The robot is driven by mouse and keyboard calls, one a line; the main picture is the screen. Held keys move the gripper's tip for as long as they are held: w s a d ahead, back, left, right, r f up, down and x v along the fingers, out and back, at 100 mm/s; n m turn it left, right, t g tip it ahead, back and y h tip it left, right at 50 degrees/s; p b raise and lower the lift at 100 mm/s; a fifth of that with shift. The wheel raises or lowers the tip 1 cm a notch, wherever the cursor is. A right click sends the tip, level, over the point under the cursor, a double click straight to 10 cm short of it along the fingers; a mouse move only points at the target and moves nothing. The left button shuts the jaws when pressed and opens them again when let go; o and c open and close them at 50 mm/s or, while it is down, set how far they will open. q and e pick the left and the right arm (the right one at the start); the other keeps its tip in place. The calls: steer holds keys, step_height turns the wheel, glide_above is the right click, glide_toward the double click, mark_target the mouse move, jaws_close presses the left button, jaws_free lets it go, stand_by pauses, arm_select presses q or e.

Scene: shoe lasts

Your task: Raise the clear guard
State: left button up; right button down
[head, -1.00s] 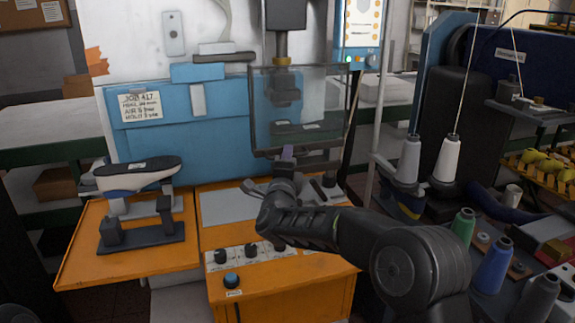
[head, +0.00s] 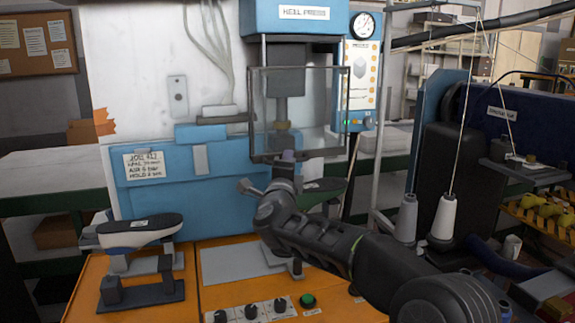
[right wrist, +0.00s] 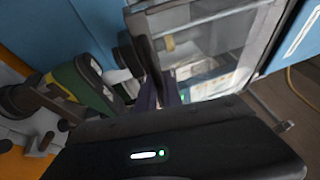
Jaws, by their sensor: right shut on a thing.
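The clear guard (head: 318,112) is a see-through box with a dark frame in front of the heel press (head: 302,15). Its lower edge is above the work surface, with a dark and green last (head: 325,188) showing below it. My right gripper (head: 288,158) is at the guard's lower front edge and is shut on it; the arm partly hides the last. In the right wrist view the guard (right wrist: 215,60) rises beyond my gripper (right wrist: 165,88), and the green last (right wrist: 85,85) is at left. My left gripper is not in view.
Another last (head: 140,230) sits on a stand at left. Knobs and a green button (head: 307,301) are on the orange front. A control panel (head: 360,80) stands right of the guard. Thread cones (head: 443,218) and a sewing machine crowd the right side.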

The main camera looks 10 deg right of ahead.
steer(key=c, duration=1.5)
jaws_free()
steer(key=b+v, duration=0.2)
steer(key=v, duration=0.6)
steer(key=shift+b, duration=0.4)
